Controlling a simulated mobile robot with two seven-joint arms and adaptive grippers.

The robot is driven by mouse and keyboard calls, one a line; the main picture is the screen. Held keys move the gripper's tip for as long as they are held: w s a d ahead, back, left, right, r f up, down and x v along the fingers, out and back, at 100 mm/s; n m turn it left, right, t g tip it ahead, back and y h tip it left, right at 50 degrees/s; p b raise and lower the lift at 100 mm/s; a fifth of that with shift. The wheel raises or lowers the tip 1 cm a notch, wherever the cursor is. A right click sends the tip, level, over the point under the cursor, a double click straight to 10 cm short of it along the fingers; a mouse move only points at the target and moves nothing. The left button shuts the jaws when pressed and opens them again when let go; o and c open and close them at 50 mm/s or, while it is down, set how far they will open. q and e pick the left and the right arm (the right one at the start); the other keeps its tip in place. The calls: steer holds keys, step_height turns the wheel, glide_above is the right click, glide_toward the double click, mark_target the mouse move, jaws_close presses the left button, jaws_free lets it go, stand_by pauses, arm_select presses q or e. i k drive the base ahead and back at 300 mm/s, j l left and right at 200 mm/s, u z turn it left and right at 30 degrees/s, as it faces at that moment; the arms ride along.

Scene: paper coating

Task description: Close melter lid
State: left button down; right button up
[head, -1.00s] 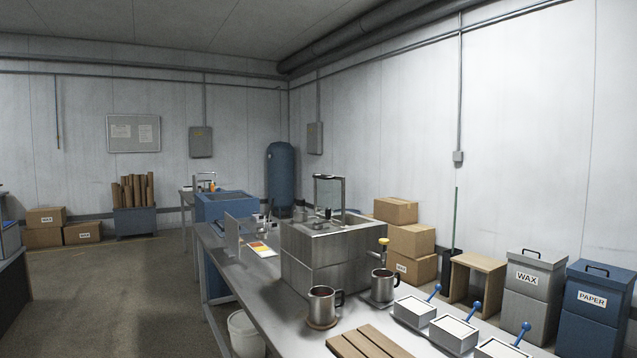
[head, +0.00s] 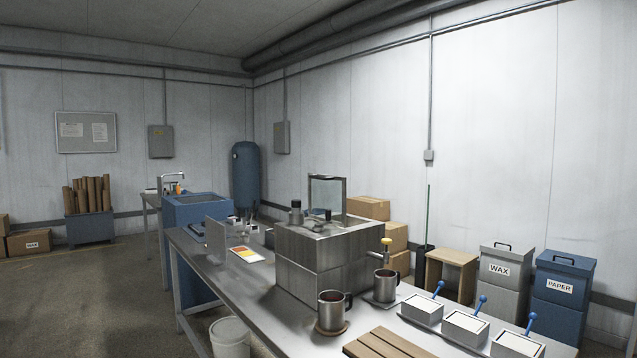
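The melter (head: 322,262) is a grey metal box on the steel table. Its lid (head: 327,196), a framed see-through panel, stands upright at the back of the melter top, so the melter is open. A dark knob or handle shows low in front of the lid. A yellow-handled tap (head: 386,243) is on the melter's right side. Neither of my grippers is in view.
Two metal mugs, one on a round brown coaster (head: 331,328), stand in front of the melter. Wooden slats (head: 388,345) and several white trays with blue handles (head: 466,326) lie nearer.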

mark_target(344, 224)
steer(key=i+j+z, duration=0.15)
steer(key=j, duration=0.15)
steer(key=j+z, duration=0.1)
steer(key=j, duration=0.2)
steer(key=i+j+z, duration=0.15)
steer(key=j, duration=0.2)
steer(key=i+j+z, duration=0.15)
steer(key=j, duration=0.2)
steer(key=i+j+z, duration=0.1)
steer(key=j, duration=0.25)
steer(key=i+j+z, duration=0.15)
steer(key=j, duration=0.2)
steer(key=i+j+z, duration=0.15)
steer(key=j, duration=0.25)
steer(key=j+z, duration=0.1)
steer(key=j, duration=0.3)
